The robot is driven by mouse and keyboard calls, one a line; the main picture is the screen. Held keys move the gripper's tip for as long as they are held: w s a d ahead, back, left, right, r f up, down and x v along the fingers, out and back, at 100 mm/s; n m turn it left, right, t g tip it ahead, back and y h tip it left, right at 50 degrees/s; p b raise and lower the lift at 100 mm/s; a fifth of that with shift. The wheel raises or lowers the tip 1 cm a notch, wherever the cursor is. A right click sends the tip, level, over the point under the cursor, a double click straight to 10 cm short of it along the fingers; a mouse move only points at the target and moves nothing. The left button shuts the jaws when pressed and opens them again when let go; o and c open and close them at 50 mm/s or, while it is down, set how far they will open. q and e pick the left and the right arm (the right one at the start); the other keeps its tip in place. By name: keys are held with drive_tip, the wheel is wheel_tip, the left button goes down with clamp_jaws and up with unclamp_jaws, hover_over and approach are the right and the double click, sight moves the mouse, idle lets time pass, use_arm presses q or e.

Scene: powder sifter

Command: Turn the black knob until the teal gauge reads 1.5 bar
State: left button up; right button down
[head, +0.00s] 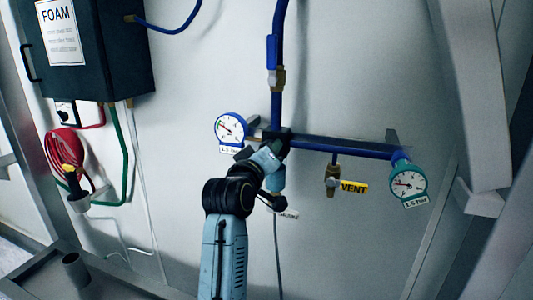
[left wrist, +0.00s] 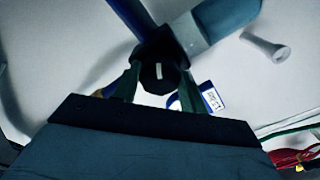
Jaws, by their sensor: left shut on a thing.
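The black knob (left wrist: 158,76), with a white mark on its face, sits between the fingers of my left gripper (left wrist: 158,90) in the left wrist view. The fingers are shut on its sides. In the head view my left gripper (head: 268,154) is at the pipe junction and hides most of the knob. The teal gauge (head: 407,184) hangs at the right end of the blue pipe, with a 1.5 bar tag below it. Its needle points roughly left; the exact reading is too small to tell. My right gripper is not in view.
A blue-rimmed gauge (head: 230,127) stands just left of the junction, close to my gripper. A brass valve with a yellow VENT tag (head: 354,188) hangs under the blue pipe (head: 345,147). A dark FOAM box (head: 110,60) and a red hose (head: 62,150) are at the left.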

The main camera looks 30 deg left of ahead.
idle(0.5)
use_arm(q)
drive_tip(key=o, duration=1)
drive_tip(key=shift+c, duration=0.2)
